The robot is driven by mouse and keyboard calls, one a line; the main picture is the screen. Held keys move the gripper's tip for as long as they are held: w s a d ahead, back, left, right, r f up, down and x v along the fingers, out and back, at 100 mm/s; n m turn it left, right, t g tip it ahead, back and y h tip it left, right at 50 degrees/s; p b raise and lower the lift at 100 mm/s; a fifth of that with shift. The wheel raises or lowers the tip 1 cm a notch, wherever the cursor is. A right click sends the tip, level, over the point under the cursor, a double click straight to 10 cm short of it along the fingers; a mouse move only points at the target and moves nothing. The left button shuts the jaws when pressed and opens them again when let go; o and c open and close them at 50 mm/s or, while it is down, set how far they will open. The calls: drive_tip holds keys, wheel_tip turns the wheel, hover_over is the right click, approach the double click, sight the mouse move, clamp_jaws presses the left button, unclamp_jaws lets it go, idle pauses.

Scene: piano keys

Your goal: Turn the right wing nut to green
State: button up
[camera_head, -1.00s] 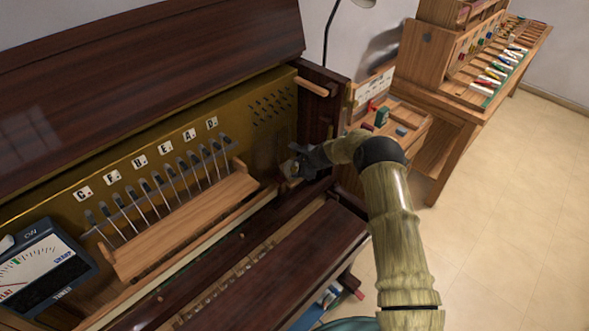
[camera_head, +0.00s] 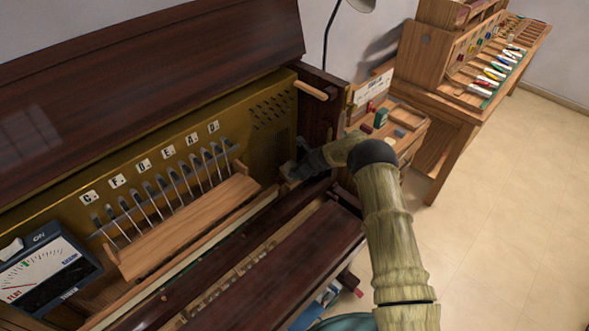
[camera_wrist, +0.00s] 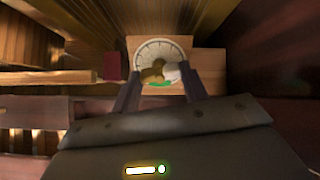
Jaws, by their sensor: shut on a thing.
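The right wing nut (camera_wrist: 153,73) is brass-coloured and sits in front of a round pale dial (camera_wrist: 148,50) with tick marks, in the wrist view. A green patch (camera_wrist: 160,84) shows at the dial's lower edge, just below the nut. My gripper (camera_wrist: 161,73) has one dark finger on each side of the nut and is shut on it. A pale part shows beside the nut, near the right finger. In the head view my gripper (camera_head: 297,167) is at the right end of the piano's inside, and it hides the nut and dial there.
The open piano has a row of tuning pins and wires behind a wooden rail (camera_head: 190,227). A tuner meter (camera_head: 45,265) stands at the left. Dark wooden side walls are close to my gripper. A workbench (camera_head: 455,100) stands at the back right; the floor at right is clear.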

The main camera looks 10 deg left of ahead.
drive_tip(key=shift+w+r+m, duration=0.1)
drive_tip(key=shift+m, duration=0.8)
drive_tip(key=m+p, duration=0.1)
drive_tip(key=m, duration=0.2)
drive_tip(key=shift+m, duration=0.4)
drive_tip(key=m+p, duration=0.1)
drive_tip(key=m, duration=0.2)
drive_tip(key=shift+r, duration=0.1)
drive_tip(key=o, duration=0.9)
drive_tip(key=shift+f, duration=0.2)
